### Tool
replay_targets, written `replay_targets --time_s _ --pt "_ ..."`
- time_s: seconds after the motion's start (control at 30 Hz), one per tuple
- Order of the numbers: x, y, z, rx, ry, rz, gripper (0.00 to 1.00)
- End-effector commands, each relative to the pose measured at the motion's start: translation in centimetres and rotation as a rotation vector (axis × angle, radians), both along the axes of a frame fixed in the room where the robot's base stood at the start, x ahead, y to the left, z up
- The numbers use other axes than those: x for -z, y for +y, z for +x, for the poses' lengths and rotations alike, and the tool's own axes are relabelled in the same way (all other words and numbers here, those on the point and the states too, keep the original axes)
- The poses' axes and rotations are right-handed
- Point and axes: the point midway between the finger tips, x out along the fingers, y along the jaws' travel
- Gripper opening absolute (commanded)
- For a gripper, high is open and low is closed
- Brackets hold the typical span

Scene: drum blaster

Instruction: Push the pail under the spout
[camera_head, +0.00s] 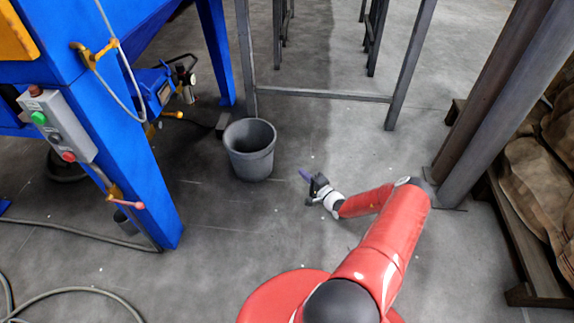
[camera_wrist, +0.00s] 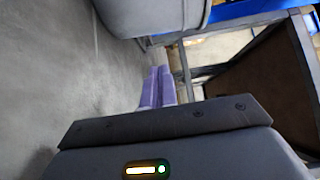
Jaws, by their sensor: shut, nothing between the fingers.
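The grey pail (camera_head: 250,152) stands upright and open-topped on the concrete floor, right of the blue machine's front leg. Its grey side also fills the top of the wrist view (camera_wrist: 155,14). My gripper (camera_head: 305,174) is low over the floor, to the right of the pail, with a visible gap between them. Its purple fingers (camera_wrist: 158,82) are together with nothing between them, and they point toward the pail's side of the floor. I cannot make out the spout in either view.
The blue machine (camera_head: 130,130) carries a button box (camera_head: 57,125) and hoses. A grey metal frame (camera_head: 325,95) stands behind the pail. Thick posts (camera_head: 500,100) and a wooden pallet (camera_head: 525,235) with sacks are at right. Floor around the pail's front is clear.

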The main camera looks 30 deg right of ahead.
Motion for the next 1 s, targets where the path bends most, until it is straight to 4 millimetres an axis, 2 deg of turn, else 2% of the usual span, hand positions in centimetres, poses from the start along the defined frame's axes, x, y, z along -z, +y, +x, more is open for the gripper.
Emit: replay_targets --time_s 0.17,0.5,0.7,1.0 --pt "0.1 0.8 2.8 -0.005 -0.001 -0.001 0.00" --pt "0.1 2.4 9.7 -0.007 -0.001 -0.001 0.00" --pt "0.0 4.7 11.0 -0.006 0.000 0.001 0.00" --pt "-0.1 5.4 11.5 -0.005 0.000 0.000 0.00"
